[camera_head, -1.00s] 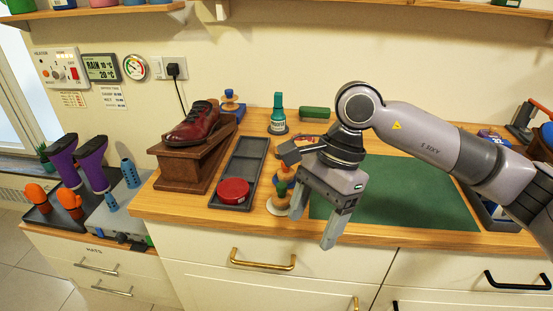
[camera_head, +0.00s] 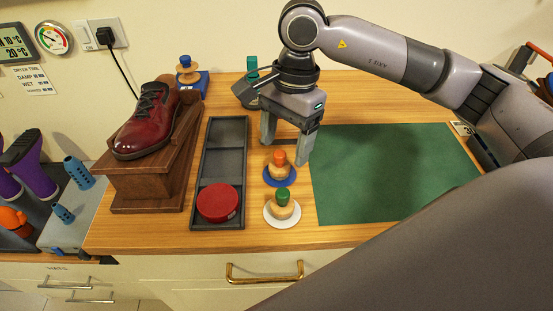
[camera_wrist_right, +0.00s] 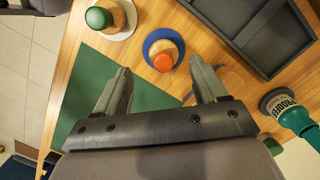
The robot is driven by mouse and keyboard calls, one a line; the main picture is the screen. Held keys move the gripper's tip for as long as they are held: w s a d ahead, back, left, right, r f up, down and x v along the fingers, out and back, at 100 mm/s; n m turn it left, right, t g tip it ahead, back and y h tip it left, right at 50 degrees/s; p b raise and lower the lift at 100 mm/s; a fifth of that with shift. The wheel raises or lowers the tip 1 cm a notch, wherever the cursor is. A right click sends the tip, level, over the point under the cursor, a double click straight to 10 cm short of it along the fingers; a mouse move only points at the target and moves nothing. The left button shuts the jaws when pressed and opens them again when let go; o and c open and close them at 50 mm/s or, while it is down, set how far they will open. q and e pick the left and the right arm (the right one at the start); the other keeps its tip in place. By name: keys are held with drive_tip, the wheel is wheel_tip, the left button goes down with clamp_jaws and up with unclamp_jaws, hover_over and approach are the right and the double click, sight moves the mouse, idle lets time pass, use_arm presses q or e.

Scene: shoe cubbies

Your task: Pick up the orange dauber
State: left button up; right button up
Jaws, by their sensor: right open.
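The orange dauber (camera_head: 280,165) has an orange top, a pale wooden body and a blue round base. It stands upright on the wooden counter, right of the dark tray. It also shows in the right wrist view (camera_wrist_right: 163,57), just beyond the gap between the fingertips. My right gripper (camera_head: 285,151) is open and points down at the dauber's far side; its fingers also show in the right wrist view (camera_wrist_right: 158,67). Nothing is held, and I cannot tell whether a finger touches the dauber. My left gripper is out of view.
A green-topped dauber (camera_head: 282,206) on a white base stands just in front. The dark tray (camera_head: 222,160) holds a red tin (camera_head: 218,202). A red shoe (camera_head: 147,125) sits on a wooden stand. A green mat (camera_head: 390,175) lies clear at right. A teal bottle (camera_wrist_right: 298,122) stands behind.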

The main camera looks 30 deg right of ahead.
sight(280, 153)
drive_tip(key=f, duration=0.2)
drive_tip(key=a+f, duration=0.1)
drive_tip(key=f, duration=0.2)
drive_tip(key=shift+a+p, duration=0.1)
drive_tip(key=shift+p, duration=0.25)
drive_tip(key=c, duration=1.1)
drive_tip(key=shift+r, duration=0.15)
wheel_tip(280, 153, up, 20)
drive_tip(key=shift+f, duration=0.1)
drive_tip(key=o, duration=0.5)
drive_tip(key=c, duration=0.4)
